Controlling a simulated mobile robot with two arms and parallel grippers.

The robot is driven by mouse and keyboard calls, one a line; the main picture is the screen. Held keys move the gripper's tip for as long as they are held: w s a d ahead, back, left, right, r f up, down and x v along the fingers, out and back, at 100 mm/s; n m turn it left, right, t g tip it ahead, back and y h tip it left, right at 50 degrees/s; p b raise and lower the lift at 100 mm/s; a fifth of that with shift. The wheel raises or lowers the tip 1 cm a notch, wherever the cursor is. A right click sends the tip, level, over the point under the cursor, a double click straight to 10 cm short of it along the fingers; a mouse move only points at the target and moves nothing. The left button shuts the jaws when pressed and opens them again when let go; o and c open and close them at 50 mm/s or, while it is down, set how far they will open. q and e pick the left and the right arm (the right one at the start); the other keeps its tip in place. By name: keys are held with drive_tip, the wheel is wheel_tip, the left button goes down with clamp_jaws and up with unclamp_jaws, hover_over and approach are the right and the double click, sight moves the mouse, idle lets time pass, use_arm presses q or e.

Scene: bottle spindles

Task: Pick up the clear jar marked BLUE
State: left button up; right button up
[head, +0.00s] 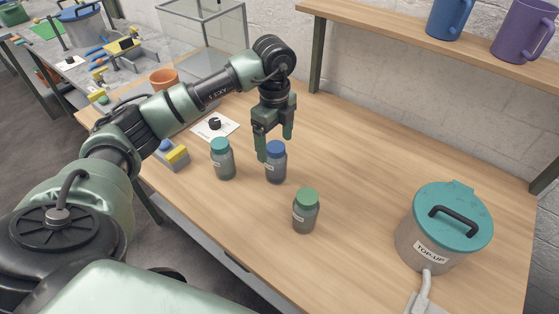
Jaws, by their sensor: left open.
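Three small clear greyish jars stand upright on the wooden table. One has a blue lid (276,165), one a teal lid (223,160) to its left, and one a green lid (305,212) in front and to the right. My left gripper (275,147) is open, pointing down at the blue-lidded jar. One finger shows at the left edge of the lid, the other behind it to the right. I cannot tell whether they touch the jar. My right gripper is out of view.
A grey pot with a teal lid marked TOP-UP (438,228) stands at the right. A white card with a dark knob (215,126) and an orange pot (163,79) lie behind. A shelf (420,33) holds mugs. The table's middle right is clear.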

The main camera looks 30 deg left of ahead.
sight(276, 158)
use_arm(q)
drive_tip(key=shift+s+f, duration=0.2)
drive_tip(key=shift+f, duration=0.25)
drive_tip(key=f, duration=0.1)
drive_tip(key=f+p, duration=0.1)
drive_tip(key=f, duration=0.1)
drive_tip(key=f+p, duration=0.1)
drive_tip(key=shift+w+f, duration=0.3)
drive_tip(key=shift+f, duration=0.45)
drive_tip(key=c, duration=1.6)
clamp_jaws()
drive_tip(key=shift+r, duration=0.15)
